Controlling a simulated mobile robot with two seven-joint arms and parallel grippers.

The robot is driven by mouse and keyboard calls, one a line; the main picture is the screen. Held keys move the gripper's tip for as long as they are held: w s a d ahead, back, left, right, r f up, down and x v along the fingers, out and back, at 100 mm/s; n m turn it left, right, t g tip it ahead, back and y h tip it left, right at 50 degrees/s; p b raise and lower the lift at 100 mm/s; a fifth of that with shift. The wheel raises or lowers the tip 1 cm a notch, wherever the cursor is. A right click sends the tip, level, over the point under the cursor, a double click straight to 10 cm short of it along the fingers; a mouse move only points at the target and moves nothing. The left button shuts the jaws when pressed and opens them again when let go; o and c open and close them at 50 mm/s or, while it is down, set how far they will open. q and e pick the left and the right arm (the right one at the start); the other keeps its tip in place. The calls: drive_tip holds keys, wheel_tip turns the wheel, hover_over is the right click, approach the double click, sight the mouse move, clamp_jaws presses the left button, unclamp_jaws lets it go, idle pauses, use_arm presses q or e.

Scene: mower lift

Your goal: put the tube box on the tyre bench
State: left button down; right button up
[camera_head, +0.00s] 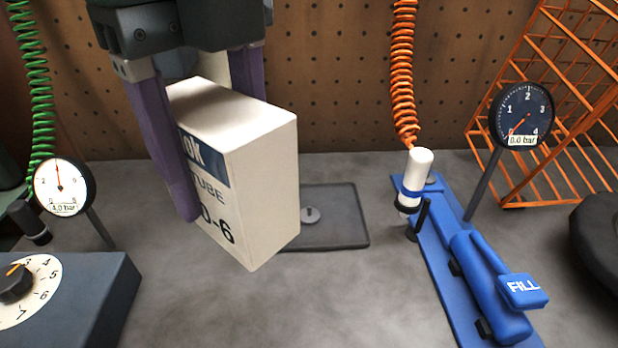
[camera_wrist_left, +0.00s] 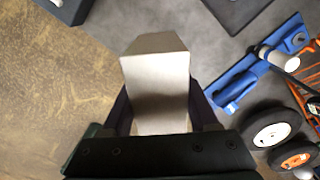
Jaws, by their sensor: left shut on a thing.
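The tube box (camera_head: 265,185) is a white carton with a blue band and dark lettering. It is tilted in the head view, with its lower corner over the grey tyre bench (camera_head: 350,290). My left gripper (camera_head: 215,150) is shut on it, one purple finger across the printed face and the other largely hidden behind the box. The wrist view shows the box (camera_wrist_left: 158,90) between the fingers, across the border between the grey bench and brown floor. I cannot tell the exact gap under the box. My right gripper is not in view.
A dark flat plate (camera_head: 345,215) lies behind the box. A blue fill tool (camera_head: 485,275) and gauge (camera_head: 522,115) stand right, by an orange cage (camera_head: 560,90). A dial box (camera_head: 75,295) and another gauge (camera_head: 64,187) are left. Bare bench lies front centre.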

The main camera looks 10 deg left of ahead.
sight(254, 232)
use_arm(q)
drive_tip(key=f+m, duration=0.1)
drive_tip(key=m, duration=0.1)
drive_tip(key=d+f+m, duration=0.1)
drive_tip(key=m, duration=0.1)
drive_tip(key=f+m+b, duration=0.1)
drive_tip(key=f+m, duration=0.1)
drive_tip(key=shift+s+d+m, duration=0.3)
drive_tip(key=shift+s+d, duration=0.05)
drive_tip(key=shift+d, duration=0.05)
drive_tip(key=shift+s+d+f+m, duration=0.15)
drive_tip(key=shift+f+m, duration=0.25)
drive_tip(key=shift+m, duration=0.6)
drive_tip(key=shift+f+b, duration=0.3)
drive_tip(key=shift+f, duration=0.05)
drive_tip(key=shift+m, duration=0.3)
drive_tip(key=shift+f+b, duration=1.7)
drive_tip(key=shift+f, duration=8)
drive_tip(key=shift+f, duration=0.2)
drive_tip(key=shift+c, duration=0.8)
unclamp_jaws()
drive_tip(key=shift+r, duration=0.1)
